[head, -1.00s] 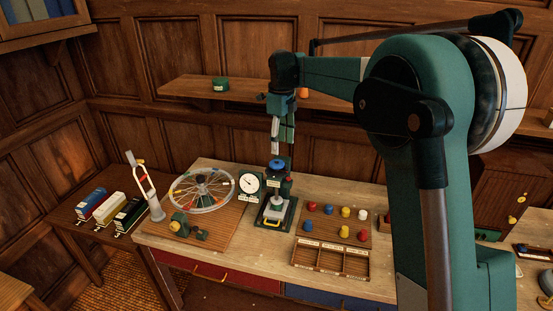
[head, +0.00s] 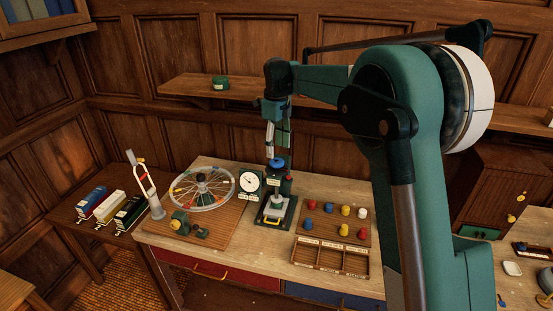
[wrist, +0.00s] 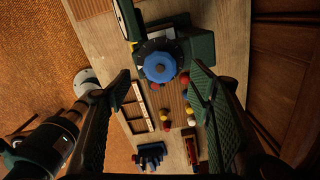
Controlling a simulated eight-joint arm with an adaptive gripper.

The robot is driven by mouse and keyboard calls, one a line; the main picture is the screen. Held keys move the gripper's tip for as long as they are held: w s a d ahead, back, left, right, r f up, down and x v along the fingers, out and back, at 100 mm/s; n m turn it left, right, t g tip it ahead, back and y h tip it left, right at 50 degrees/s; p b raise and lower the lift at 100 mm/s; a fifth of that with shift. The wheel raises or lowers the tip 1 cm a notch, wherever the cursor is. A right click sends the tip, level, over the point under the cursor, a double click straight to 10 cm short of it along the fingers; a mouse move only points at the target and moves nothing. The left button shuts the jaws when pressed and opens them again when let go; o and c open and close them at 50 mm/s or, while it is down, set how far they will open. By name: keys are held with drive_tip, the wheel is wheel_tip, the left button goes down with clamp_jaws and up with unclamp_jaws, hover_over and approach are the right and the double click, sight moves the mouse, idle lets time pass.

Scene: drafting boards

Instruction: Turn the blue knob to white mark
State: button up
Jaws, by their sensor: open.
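The blue knob (head: 277,162) sits on top of a small dark green press (head: 275,206) on the workbench. In the wrist view the round, ridged blue knob (wrist: 160,67) shows from above on a dark disc. My gripper (head: 270,153) is just above the knob, pointing down. In the wrist view my gripper (wrist: 160,78) is open, one finger to the left of the knob and one to the right, with gaps on both sides. I cannot make out the white mark in either view. Whether the fingertips are level with the knob is unclear.
A white-faced dial (head: 250,182) stands close to the left of the press. A spoked wheel (head: 202,188) is farther left. Several coloured pegs (head: 328,208) and a divided wooden tray (head: 330,257) lie to the right. A shelf (head: 228,88) runs along the wall behind.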

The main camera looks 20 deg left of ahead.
sight(276, 161)
drive_tip(key=shift+f, duration=2.8)
drive_tip(key=shift+c, duration=0.6)
drive_tip(key=c, duration=0.8)
